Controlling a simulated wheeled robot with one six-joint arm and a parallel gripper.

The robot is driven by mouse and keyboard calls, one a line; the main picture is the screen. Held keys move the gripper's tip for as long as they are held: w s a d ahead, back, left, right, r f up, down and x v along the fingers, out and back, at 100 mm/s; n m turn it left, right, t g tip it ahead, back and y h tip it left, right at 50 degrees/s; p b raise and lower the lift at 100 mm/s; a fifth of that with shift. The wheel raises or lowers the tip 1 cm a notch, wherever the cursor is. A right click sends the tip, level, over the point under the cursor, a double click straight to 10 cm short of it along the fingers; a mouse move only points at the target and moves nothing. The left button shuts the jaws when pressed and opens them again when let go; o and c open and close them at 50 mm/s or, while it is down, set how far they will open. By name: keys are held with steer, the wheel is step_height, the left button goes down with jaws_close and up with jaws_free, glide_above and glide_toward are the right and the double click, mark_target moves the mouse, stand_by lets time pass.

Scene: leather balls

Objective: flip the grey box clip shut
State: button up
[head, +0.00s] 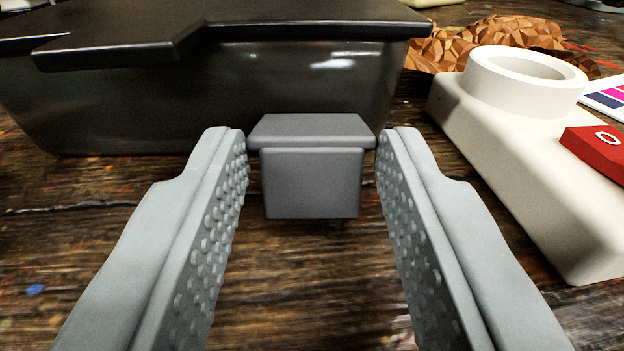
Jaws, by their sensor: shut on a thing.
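The grey box clip (312,182) is a small block with a wider top edge, in the middle of the view against the front wall of the dark box (215,105). The clip hangs down in front of the wall, and I cannot tell whether it is latched. My gripper (312,150) has one fingertip on each side of the clip and is shut on it. The box has a black lid (300,18) with a flat raised or jutting part at the front left. The back of the box is out of view.
A white device (530,170) with a round ring on top and a red part (600,150) stands close on the right. Brown crumpled, faceted things (490,40) lie behind it, beside a colour-striped card (608,95). The dark wooden table in front of the box is mostly clear.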

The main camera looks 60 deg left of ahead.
mark_target(310, 137)
steer(key=h, duration=0.1)
steer(key=r+g+h, duration=0.2)
steer(key=h, duration=0.1)
steer(key=shift+w+a+r, duration=0.2)
steer(key=shift+a+r, duration=0.05)
steer(key=shift+a, duration=0.15)
steer(key=shift+w+a+r+g+h, duration=0.1)
steer(key=shift+a+r+g+h, duration=0.2)
steer(key=shift+h, duration=0.25)
steer(key=shift+w+a+r+g+h, duration=0.1)
steer(key=shift+r+g+h, duration=0.1)
steer(key=shift+g+h, duration=0.3)
steer(key=shift+w+a+r+g+h, duration=0.2)
steer(key=shift+g+h, duration=0.1)
steer(key=shift+h, duration=0.35)
steer(key=shift+w+a+r+g+h, duration=0.1)
steer(key=shift+a+r+g+h, duration=0.15)
steer(key=shift+h, duration=0.35)
steer(key=o, duration=0.8)
steer(key=shift+o, duration=0.2)
steer(key=shift+s+d+f, duration=0.1)
steer(key=shift+f, duration=0.05)
